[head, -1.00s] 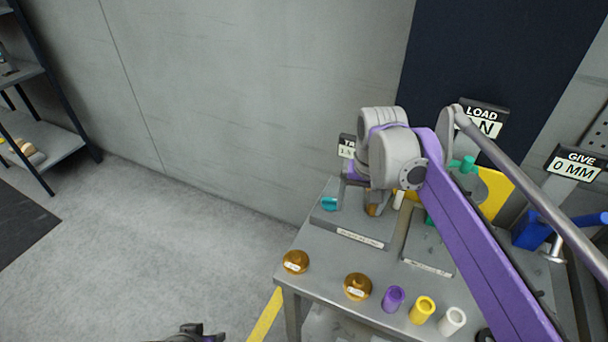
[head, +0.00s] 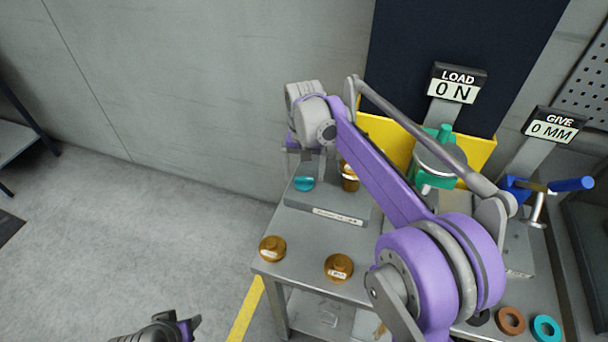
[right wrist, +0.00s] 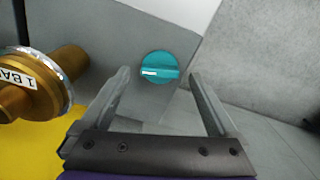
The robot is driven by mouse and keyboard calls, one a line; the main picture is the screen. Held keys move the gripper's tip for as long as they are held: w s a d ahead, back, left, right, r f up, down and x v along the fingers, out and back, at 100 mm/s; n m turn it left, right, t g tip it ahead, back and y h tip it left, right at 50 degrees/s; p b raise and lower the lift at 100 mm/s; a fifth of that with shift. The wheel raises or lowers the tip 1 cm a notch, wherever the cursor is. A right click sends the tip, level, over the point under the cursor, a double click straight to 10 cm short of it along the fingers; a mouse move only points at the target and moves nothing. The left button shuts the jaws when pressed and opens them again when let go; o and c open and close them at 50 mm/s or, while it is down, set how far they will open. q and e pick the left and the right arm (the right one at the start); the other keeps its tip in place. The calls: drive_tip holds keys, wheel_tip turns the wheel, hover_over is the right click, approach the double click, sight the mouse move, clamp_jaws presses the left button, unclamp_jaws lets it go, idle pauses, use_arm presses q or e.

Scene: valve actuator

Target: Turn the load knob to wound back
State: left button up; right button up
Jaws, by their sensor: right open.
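A teal knob (head: 304,183) sits on the grey plate (head: 320,212) at the back left of the bench. In the right wrist view the knob (right wrist: 160,67) has a white mark toward its left. My right gripper (right wrist: 158,76) is open, with the knob between and beyond its fingertips, apparently untouched. In the head view my right gripper (head: 304,162) is just above the knob, partly hidden by my arm. The LOAD display (head: 456,84) reads 0 N. My left gripper (head: 185,327) is low at the left; its jaws are unclear.
A brass fitting (right wrist: 28,85) stands left of the knob in the right wrist view. A green device (head: 436,170) and blue handle (head: 571,184) are farther right. Two brass pieces (head: 272,249) (head: 338,267) lie on the bench front. The floor at left is clear.

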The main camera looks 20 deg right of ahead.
drive_tip(key=shift+f, duration=0.7)
drive_tip(key=c, duration=1.4)
